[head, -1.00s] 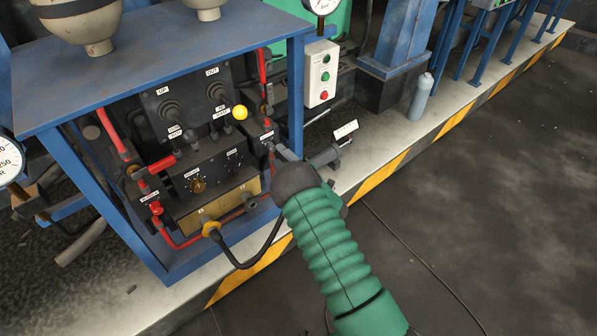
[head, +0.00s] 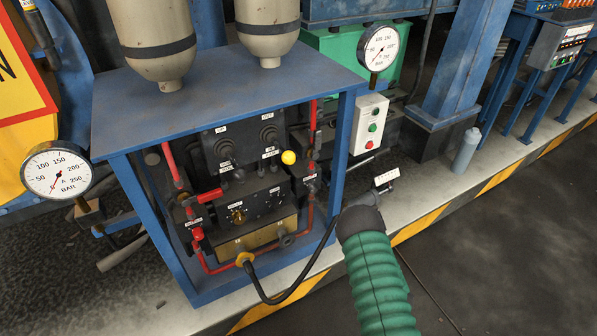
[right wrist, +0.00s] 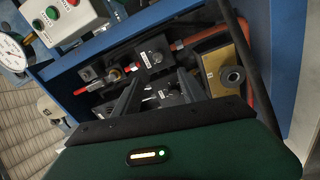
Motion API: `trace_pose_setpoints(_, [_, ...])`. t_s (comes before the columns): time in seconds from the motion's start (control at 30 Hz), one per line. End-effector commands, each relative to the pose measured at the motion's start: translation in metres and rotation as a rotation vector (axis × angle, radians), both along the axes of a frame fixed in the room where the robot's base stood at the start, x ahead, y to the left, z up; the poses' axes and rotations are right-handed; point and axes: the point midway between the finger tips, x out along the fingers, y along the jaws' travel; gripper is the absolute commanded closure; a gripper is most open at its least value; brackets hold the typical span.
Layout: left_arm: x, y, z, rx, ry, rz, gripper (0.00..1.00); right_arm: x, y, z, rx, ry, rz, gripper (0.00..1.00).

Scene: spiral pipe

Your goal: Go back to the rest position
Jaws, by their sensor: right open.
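My right arm, in a green ribbed sleeve, comes in from the lower right of the head view. Its dark end is in front of the right post of the blue hydraulic cabinet (head: 225,95); the fingers cannot be made out there. In the right wrist view my right gripper (right wrist: 158,92) shows two dark fingers spread apart with nothing between them. They point towards the cabinet's control panel (head: 240,150), with its knobs, red pipes and yellow ball knob (head: 289,157). My left gripper is not in view.
A black hose (head: 262,285) loops from the cabinet's front past my right arm. A small white-labelled part (head: 386,178) sits just beyond the arm's end. A grey button box (head: 368,124) and pressure gauges (head: 58,172) flank the cabinet. Dark floor (head: 530,240) at right is clear.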

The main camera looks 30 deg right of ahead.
Motion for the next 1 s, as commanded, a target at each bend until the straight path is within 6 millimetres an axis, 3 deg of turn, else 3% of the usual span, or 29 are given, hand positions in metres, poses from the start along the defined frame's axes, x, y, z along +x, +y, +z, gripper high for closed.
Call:
trace_pose_setpoints(0.13, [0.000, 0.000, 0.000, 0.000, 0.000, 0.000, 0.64, 0.012, -0.001, 0.005, 0.040, 0.034, -0.031, 0.51])
trace_pose_setpoints(0.27, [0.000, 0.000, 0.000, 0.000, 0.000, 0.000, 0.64, 0.044, 0.000, 0.016, 0.224, 0.172, -0.153, 0.51])
trace_pose_setpoints(0.33, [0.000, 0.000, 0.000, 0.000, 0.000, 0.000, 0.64, 0.055, 0.012, 0.022, 0.386, 0.279, -0.245, 0.51])
trace_pose_setpoints(0.43, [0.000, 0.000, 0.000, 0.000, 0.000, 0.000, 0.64, 0.049, 0.043, 0.028, 0.623, 0.448, -0.372, 0.51])
trace_pose_setpoints(0.57, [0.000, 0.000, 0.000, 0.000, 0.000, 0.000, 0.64, 0.013, 0.100, 0.036, 0.882, 0.666, -0.520, 0.51])
trace_pose_setpoints(0.7, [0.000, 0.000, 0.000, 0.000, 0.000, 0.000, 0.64, -0.042, 0.154, 0.045, 1.051, 0.864, -0.660, 0.51])
trace_pose_setpoints(0.97, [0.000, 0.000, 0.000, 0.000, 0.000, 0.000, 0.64, -0.154, 0.222, 0.068, 1.178, 1.144, -0.902, 0.51])
trace_pose_setpoints(1.0, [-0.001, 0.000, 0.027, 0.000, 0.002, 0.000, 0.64, -0.154, 0.222, 0.094, 1.182, 1.146, -0.911, 0.51])
